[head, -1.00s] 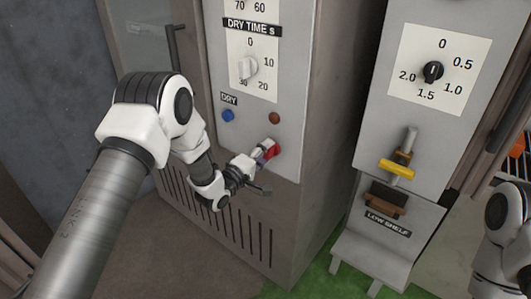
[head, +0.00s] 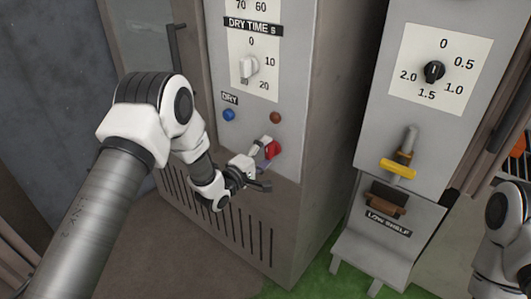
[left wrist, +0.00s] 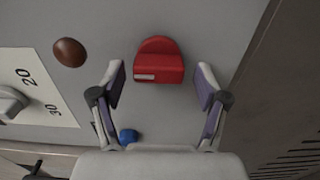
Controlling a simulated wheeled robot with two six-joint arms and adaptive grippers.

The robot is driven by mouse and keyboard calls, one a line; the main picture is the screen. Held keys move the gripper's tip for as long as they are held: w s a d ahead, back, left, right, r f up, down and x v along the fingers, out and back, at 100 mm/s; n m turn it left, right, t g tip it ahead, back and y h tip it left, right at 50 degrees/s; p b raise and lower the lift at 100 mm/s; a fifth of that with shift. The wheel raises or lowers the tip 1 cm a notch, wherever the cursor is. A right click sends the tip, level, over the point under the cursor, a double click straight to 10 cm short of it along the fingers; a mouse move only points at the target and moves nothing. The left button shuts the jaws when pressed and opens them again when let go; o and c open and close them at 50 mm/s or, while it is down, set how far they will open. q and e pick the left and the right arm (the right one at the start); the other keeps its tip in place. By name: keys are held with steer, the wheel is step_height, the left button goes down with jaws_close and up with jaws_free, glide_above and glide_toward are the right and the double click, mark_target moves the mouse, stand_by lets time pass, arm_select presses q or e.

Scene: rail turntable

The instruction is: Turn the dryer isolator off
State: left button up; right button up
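The red isolator knob (head: 273,150) is on the lower front of the grey dryer panel. In the left wrist view the red knob (left wrist: 158,62) has a raised bar with a white mark at one end. My left gripper (head: 263,154) is at the knob. In the left wrist view its fingers (left wrist: 161,78) are open, one on each side of the knob, with a gap on both sides. The knob is not gripped. How deep the fingertips reach around it is hard to tell. My right gripper is out of view; only part of that arm shows at the right edge.
A blue DRY button (head: 229,115), a brown round button (head: 275,117) and the dry time dial (head: 249,67) are above the knob. To the right stands another panel with a black dial (head: 433,71), a yellow handle (head: 398,169) and a low shelf (head: 370,258).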

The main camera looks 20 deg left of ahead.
arm_select(q)
steer(key=shift+s, duration=0.1)
steer(key=v, duration=1.1)
steer(key=shift+s+a, duration=0.15)
steer(key=shift+s, duration=0.25)
steer(key=shift+r, duration=0.1)
steer(key=s+d+f+m+g+y+p, duration=0.2)
steer(key=s+f+g+p, duration=0.25)
steer(key=s+f, duration=0.35)
steer(key=s+d+f+m+g+y+p, duration=0.1)
steer(key=s+d+f+m+g+p, duration=0.15)
steer(key=s+f+g, duration=0.55)
steer(key=s+a+f+m+g+y, duration=0.1)
steer(key=s+m, duration=0.3)
steer(key=s, duration=0.5)
steer(key=s+a+f+m+g+y, duration=0.1)
steer(key=s+a+m+g+y, duration=0.1)
steer(key=s+m, duration=0.3)
steer(key=s+a+g, duration=0.1)
steer(key=s, duration=0.3)
steer(key=shift+f+p, duration=0.35)
